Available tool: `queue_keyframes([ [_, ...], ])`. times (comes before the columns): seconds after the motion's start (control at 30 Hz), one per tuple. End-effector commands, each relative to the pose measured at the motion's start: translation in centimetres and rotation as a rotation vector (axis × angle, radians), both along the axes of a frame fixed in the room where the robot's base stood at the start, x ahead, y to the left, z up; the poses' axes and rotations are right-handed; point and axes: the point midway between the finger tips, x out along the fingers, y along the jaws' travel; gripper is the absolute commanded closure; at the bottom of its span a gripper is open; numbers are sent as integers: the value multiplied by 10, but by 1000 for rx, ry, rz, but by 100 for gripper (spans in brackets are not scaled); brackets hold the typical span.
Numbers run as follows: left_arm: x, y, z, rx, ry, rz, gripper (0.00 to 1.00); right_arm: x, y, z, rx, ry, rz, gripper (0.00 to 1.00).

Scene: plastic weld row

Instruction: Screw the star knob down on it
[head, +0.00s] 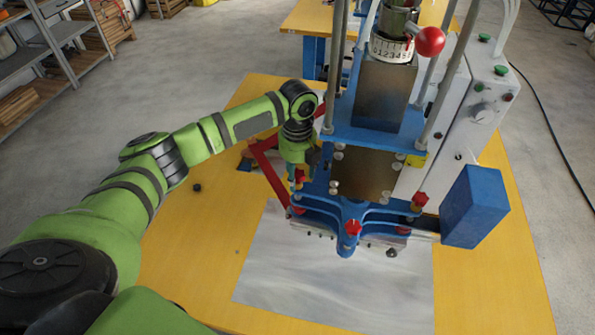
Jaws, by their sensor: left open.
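A blue plastic-welding press stands on the yellow table, with a blue clamp fixture (345,210) at its foot. Red knobs sit on the fixture: one at the front middle (352,228), one at the right (419,200) and one at the left (299,176). My left arm reaches in from the left, and my left gripper (300,178) points down, open, at the left red knob. The arm and fixture partly hide the fingers, so I cannot tell whether they touch the knob. My right gripper is out of view.
A grey sheet (330,285) covers the table (190,245) in front of the press. A blue block (475,207) sticks out at the right. A red frame bar (268,175) lies just left of the gripper. A small black part (197,188) lies on the clear left side.

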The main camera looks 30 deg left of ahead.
Motion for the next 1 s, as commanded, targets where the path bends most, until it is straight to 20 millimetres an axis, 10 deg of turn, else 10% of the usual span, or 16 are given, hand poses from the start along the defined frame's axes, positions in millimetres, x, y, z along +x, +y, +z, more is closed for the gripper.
queue_keyframes([
  [1.0,-1,-1,-1,0,0,1466,44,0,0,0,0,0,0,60],
])
